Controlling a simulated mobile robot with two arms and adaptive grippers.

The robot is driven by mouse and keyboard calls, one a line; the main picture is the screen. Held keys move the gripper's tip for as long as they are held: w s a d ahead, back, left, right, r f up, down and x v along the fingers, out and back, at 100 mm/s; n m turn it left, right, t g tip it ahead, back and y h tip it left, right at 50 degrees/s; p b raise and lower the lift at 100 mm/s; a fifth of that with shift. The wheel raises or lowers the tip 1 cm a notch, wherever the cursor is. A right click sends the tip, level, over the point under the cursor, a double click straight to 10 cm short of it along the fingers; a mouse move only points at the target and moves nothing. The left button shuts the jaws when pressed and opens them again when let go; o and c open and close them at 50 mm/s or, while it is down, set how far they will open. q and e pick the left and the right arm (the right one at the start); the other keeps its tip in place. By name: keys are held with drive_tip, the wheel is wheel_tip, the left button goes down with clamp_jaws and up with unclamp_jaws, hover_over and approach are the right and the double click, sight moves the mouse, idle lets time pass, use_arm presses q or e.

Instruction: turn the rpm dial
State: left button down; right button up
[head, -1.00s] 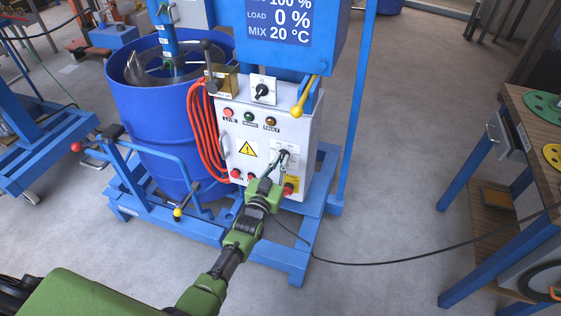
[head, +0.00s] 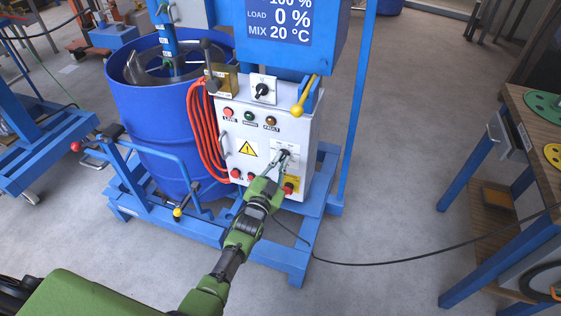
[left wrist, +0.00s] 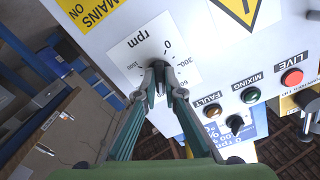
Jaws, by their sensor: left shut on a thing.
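The rpm dial (left wrist: 157,64) is a dark knob on a white scale plate (left wrist: 128,58) marked "rpm", on the front of the white control box (head: 233,125). My left gripper (left wrist: 160,80) is shut on the dial, one finger on each side. The fingertips hide part of the knob, and I cannot read exactly where it points. In the head view, the left gripper (head: 282,160) reaches the lower right of the box and covers most of the dial. My right gripper is not in view.
Red, green and amber lamps and a black selector knob (head: 262,91) sit higher on the box. A red button (head: 288,188) is just below the gripper. A blue drum (head: 150,130) stands left, a workbench (head: 530,130) right. A cable crosses the floor.

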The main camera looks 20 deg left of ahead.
use_arm(q)
drive_tip(key=c, duration=2.1)
unclamp_jaws()
drive_tip(key=shift+c, duration=0.2)
drive_tip(key=shift+s, duration=0.1)
drive_tip(key=s, duration=1.2)
drive_tip(key=shift+a, duration=0.2)
drive_tip(key=shift+f, duration=0.1)
